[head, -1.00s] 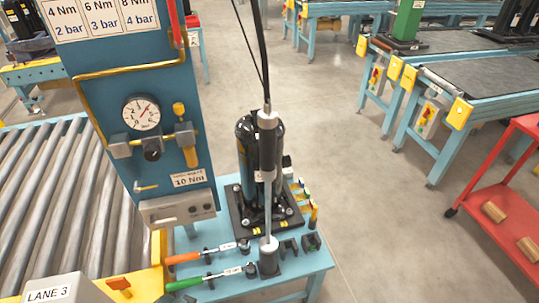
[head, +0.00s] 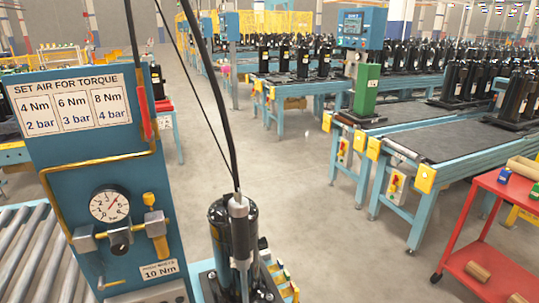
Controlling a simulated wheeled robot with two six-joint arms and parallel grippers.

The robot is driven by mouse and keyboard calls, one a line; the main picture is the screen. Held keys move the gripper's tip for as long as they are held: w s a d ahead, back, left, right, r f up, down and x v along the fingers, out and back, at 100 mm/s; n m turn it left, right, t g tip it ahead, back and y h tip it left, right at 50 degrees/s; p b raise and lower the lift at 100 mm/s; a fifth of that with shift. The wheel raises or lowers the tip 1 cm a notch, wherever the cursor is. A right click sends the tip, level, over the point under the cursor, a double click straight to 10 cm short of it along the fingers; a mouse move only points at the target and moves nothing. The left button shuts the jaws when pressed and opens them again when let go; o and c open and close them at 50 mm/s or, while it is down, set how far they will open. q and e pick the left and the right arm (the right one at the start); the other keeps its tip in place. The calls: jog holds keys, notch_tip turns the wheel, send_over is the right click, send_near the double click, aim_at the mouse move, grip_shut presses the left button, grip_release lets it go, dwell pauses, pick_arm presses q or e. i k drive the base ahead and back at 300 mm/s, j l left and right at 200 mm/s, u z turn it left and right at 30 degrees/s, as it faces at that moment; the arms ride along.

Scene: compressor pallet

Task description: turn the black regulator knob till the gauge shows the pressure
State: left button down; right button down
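The black regulator knob (head: 119,248) sits below the round white pressure gauge (head: 109,205) on the blue panel (head: 60,160) at the left. The gauge has a red needle pointing up and to the right; its exact reading is too small to tell. A sign (head: 72,104) above it pairs 4 Nm with 2 bar, 6 Nm with 3 bar and 8 Nm with 4 bar. A label lower on the panel (head: 159,270) reads 10 Nm. Neither of my grippers shows in the head view.
A hanging grey and black tool (head: 240,235) stands in front of a black compressor (head: 218,222) right of the panel. A red cart (head: 490,230) stands at the right. Conveyors (head: 440,150) with black compressors fill the back. The floor between is clear.

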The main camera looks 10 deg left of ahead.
aim_at(120, 245)
jog(key=u, duration=1.25)
